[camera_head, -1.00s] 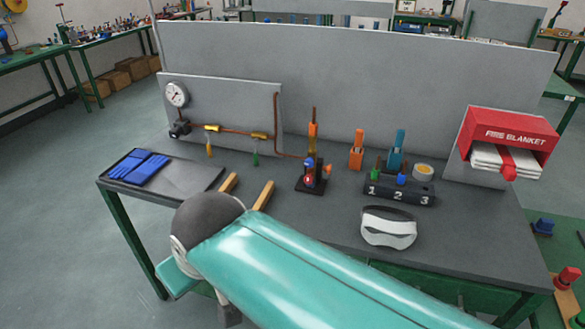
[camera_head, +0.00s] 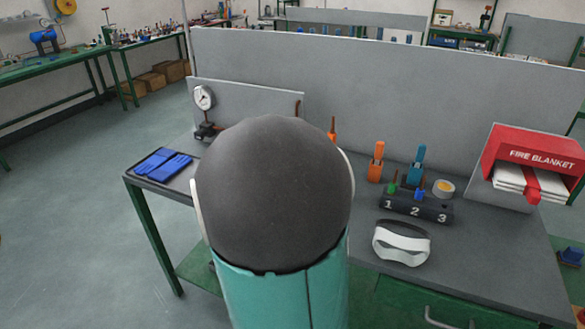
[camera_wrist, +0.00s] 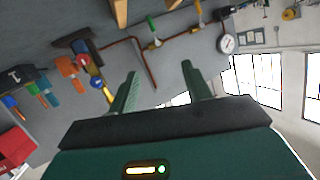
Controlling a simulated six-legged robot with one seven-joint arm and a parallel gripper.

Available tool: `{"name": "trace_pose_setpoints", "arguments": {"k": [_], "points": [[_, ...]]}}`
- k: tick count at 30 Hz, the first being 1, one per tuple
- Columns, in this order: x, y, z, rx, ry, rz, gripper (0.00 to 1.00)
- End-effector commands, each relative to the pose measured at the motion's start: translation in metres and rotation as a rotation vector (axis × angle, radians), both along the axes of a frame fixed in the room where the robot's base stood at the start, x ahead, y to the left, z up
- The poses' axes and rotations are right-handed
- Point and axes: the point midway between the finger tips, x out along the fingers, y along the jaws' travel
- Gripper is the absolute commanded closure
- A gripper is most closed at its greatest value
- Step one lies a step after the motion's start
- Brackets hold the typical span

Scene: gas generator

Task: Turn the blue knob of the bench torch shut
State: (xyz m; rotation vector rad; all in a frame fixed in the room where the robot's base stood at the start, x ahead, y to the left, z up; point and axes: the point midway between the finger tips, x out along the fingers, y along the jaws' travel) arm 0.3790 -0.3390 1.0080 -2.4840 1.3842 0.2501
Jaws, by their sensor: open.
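The bench torch shows in the wrist view (camera_wrist: 96,82), upside down in the picture, with a dark base, a red round part and a brass tube. A small bluish part beside the red one looks like its knob, but it is too small to read. My gripper (camera_wrist: 160,68) is open and empty in the wrist view. The torch is to the left of its fingers, apart from them. In the head view my gripper is hidden behind my arm.
A copper pipe (camera_wrist: 180,37) with valves runs along the panel to a gauge (camera_head: 204,97). A numbered block (camera_head: 415,207), orange and blue tools, white goggles (camera_head: 401,243) and a fire blanket box (camera_head: 535,155) stand to the right. Blue gloves (camera_head: 162,164) lie at the left.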

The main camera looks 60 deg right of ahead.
Motion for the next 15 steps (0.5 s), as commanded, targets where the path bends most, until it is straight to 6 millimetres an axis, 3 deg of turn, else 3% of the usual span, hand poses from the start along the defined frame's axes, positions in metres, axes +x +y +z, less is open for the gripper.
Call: {"name": "trace_pose_setpoints", "arguments": {"k": [1, 3, 7, 10, 15], "points": [[-0.024, -0.025, -0.01, -0.056, 0.009, -0.096, 0.51], [-0.053, -0.049, -0.015, -0.141, 0.014, -0.207, 0.51], [-0.094, -0.073, -0.016, -0.266, 0.035, -0.343, 0.51], [-0.109, -0.081, -0.015, -0.317, 0.045, -0.392, 0.51], [-0.112, -0.093, -0.013, -0.332, 0.045, -0.406, 0.51]]}}
